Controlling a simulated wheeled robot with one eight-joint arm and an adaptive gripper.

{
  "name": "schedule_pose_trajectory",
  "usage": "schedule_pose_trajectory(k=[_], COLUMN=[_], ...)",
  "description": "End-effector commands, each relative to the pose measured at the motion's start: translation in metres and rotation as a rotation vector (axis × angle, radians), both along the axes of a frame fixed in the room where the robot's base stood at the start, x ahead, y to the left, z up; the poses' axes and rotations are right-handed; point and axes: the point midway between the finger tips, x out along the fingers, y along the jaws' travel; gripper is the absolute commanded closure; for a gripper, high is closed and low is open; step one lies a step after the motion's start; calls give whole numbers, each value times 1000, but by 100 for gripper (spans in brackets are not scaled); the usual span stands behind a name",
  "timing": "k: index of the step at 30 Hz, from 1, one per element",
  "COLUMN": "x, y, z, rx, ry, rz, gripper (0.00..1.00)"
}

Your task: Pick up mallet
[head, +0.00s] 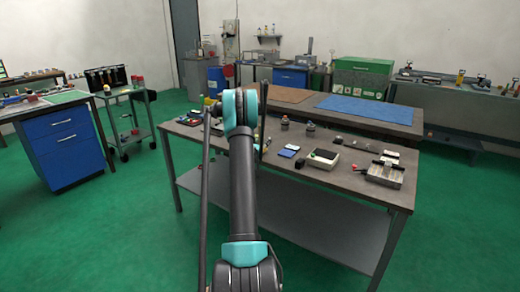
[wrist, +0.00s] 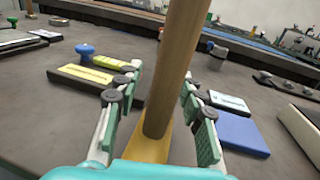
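The mallet shows in the wrist view as a thick brown wooden handle (wrist: 172,75), standing tilted between my gripper's fingers. A yellowish part lies at its lower end, close to my palm. The mallet's head cannot be made out. My gripper (wrist: 163,85) is open, with one green-padded finger on each side of the handle. A gap shows between the left finger and the handle. The right finger appears very close to it, and I cannot tell if it touches. In the head view my arm hides the gripper and the mallet.

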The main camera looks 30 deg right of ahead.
Motion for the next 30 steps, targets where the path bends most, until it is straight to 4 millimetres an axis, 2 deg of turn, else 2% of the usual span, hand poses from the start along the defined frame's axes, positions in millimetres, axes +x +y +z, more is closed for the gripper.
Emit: schedule_pose_trajectory(k=[1,10,30], x=[0,0,0], y=[0,0,0], z=[0,0,6], rx=[0,0,0], ry=[0,0,0], rz=[0,0,0], gripper=[64,100,100])
